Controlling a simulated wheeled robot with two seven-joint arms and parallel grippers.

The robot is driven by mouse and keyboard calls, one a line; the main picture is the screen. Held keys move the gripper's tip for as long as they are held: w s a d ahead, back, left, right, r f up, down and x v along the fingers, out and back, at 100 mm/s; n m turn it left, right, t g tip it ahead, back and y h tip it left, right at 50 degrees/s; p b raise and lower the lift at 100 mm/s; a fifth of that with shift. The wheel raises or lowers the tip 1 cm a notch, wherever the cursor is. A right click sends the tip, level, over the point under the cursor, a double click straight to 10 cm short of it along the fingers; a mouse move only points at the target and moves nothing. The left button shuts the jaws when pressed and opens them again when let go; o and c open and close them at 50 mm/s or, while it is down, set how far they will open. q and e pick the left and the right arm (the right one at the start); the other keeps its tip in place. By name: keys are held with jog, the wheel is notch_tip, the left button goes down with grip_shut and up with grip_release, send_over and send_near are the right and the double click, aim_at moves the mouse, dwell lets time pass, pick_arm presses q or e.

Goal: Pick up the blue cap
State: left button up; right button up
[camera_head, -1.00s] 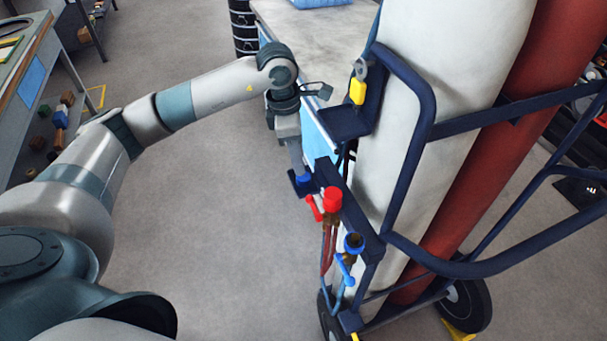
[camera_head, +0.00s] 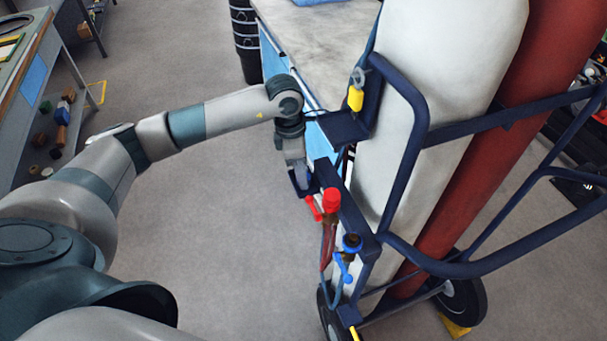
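My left gripper (camera_head: 302,174) points down into the small dark blue tray (camera_head: 297,190) on the near left end of the trolley's dark blue bar. The blue cap, seen in that tray a second ago, is now mostly or wholly hidden by the gripper. I cannot tell whether the fingers are closed on it. A red cap (camera_head: 331,200) sits on the red-handled valve beside the tray. The blue-handled valve (camera_head: 350,246) nearer me has a dark, uncapped-looking top. My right gripper is not in view.
A trolley (camera_head: 420,140) carries a white cylinder (camera_head: 430,70) and a red cylinder (camera_head: 500,140). Its tube frame stands close to the right of my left gripper. A grey-topped bench (camera_head: 315,40) is behind. Open floor (camera_head: 215,230) lies to the left.

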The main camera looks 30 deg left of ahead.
pick_arm(q)
jog(key=shift+f, duration=0.2)
dwell(0.3)
jog(key=c, duration=0.7)
jog(key=shift+r, duration=0.1)
jog(key=shift+c, duration=0.2)
jog(key=shift+w+r+b, duration=0.1)
jog(key=shift+r+b, duration=0.2)
jog(key=shift+r, duration=0.1)
notch_tip(320, 180, up, 17)
jog(key=b, duration=0.5)
jog(key=shift+b, duration=0.4)
